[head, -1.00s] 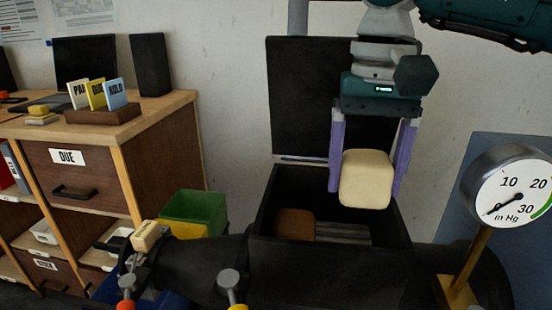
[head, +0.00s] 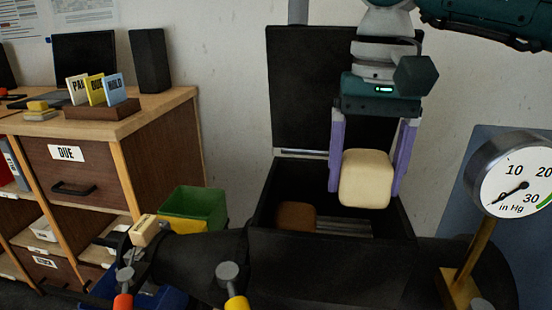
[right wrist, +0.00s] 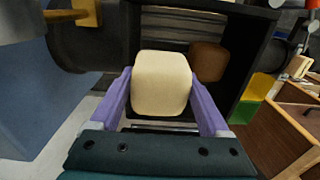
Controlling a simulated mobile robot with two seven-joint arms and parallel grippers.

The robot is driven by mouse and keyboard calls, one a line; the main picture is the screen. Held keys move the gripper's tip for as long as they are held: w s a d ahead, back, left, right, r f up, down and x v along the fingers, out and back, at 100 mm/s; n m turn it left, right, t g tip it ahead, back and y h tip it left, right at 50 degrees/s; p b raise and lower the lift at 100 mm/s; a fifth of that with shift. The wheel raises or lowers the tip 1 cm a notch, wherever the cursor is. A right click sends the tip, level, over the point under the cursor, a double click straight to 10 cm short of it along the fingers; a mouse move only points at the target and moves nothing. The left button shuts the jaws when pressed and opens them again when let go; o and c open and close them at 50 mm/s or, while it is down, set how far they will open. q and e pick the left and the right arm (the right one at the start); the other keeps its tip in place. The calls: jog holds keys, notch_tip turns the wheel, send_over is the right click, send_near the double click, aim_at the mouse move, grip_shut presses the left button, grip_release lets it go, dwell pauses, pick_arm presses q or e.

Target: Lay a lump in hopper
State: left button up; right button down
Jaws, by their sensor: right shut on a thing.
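My right gripper (head: 370,185) is shut on a cream lump (head: 367,180), a rounded block held between its two purple fingers. The cream lump also shows in the right wrist view (right wrist: 162,82). The gripper points down, with the lump over the right part of the open black hopper (head: 330,250), at about rim height. A brown lump (head: 296,216) lies inside the hopper at the left, and it also shows in the right wrist view (right wrist: 208,62). The hopper's lid (head: 300,90) stands raised behind. My left gripper is not in view.
A round gauge (head: 515,180) on a brass post stands right of the hopper. Green (head: 195,205) and yellow bins are at its left. Levers with red and yellow collars (head: 233,285) stand in front. A wooden desk (head: 150,150) is farther left.

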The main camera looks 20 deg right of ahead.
grip_release()
notch_tip(320, 180, up, 10)
jog(key=shift+b, duration=0.45)
